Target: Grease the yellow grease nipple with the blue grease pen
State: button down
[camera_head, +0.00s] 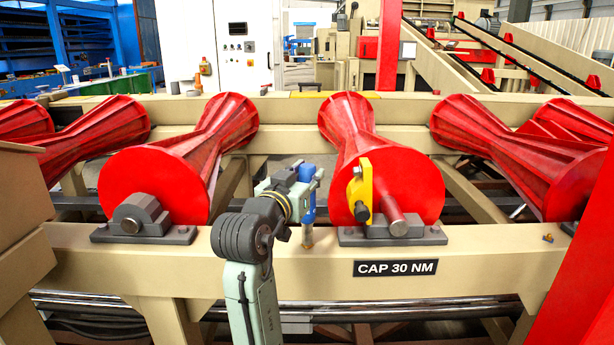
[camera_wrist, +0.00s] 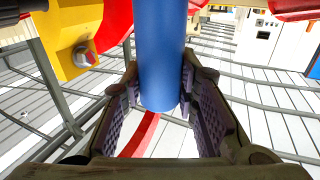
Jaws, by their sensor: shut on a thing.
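My gripper (camera_wrist: 160,95) is shut on the blue grease pen (camera_wrist: 160,50), whose blue barrel stands between the two dark ridged finger pads. In the head view the pen (camera_head: 308,208) hangs roughly upright under my gripper (camera_head: 306,180), its grey nozzle pointing down in front of the beige beam. A yellow plate (camera_head: 366,178) with a dark round knob stands to the right of the pen, at the red roller's bearing. In the wrist view the yellow part (camera_wrist: 65,25) is at upper left, apart from the pen, and bears a round metal fitting (camera_wrist: 84,56) with a reddish centre. I cannot tell the nipple's exact tip.
Red rollers (camera_head: 405,170) stand behind the beige beam (camera_head: 200,262). A grey bearing block (camera_head: 140,218) sits on the beam at left. A "CAP 30 NM" sign (camera_head: 395,268) is on the beam's front. A red post (camera_head: 585,270) stands at far right.

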jog(key=shift+f+b, duration=0.35)
jog(key=shift+f, duration=0.15)
dwell(0.3)
jog(key=shift+r+p, duration=0.5)
jog(key=shift+r, duration=0.1)
dwell(0.4)
jog(key=shift+r+p, duration=2.1)
jog(key=shift+r, duration=0.4)
jog(key=shift+s+f, duration=0.1)
jog(key=shift+s, duration=0.05)
